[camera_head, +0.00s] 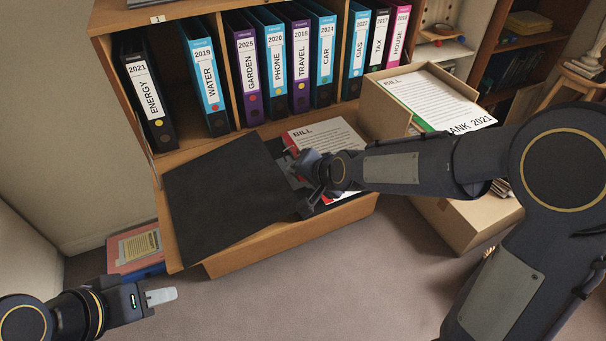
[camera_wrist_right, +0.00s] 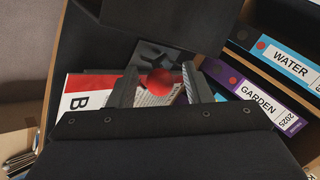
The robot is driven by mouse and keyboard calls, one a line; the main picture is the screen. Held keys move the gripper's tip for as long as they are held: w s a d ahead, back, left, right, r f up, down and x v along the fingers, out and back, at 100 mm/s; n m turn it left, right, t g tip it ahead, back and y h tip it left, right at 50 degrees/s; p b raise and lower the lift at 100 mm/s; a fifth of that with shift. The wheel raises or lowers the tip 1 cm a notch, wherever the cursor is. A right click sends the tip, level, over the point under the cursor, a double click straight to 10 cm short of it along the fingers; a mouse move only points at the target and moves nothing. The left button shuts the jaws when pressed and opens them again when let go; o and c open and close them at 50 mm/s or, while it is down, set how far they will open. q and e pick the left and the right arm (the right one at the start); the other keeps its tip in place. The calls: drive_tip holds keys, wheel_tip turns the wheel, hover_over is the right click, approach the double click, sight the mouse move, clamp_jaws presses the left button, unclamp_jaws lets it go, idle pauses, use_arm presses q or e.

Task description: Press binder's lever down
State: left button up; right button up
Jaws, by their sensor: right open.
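The black binder (camera_head: 220,195) lies open on the desk, its dark cover spread to the left. The lever's red knob (camera_wrist_right: 160,82) shows in the right wrist view, in front of the grey metal mechanism (camera_wrist_right: 163,54). My right gripper (camera_head: 303,186) is over the binder's right side. In the right wrist view my right gripper (camera_wrist_right: 160,86) is open, with one finger on each side of the red knob. I cannot tell whether the fingers touch it. In the head view my arm and gripper hide the lever. My left gripper (camera_head: 162,296) is low at the left, away from the binder.
A cardboard box (camera_head: 386,108) with more papers stands to the right. Labelled binders (camera_head: 250,75) fill the shelf behind. The carpet (camera_head: 350,275) in front is clear.

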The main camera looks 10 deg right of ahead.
use_arm(q)
wheel_tip(320, 180, up, 3)
drive_tip(key=p, duration=0.3)
drive_tip(key=shift+r, duration=0.1)
use_arm(e)
drive_tip(key=v, duration=0.7)
drive_tip(key=shift+s, duration=0.15)
drive_tip(key=shift+d+r, duration=0.1)
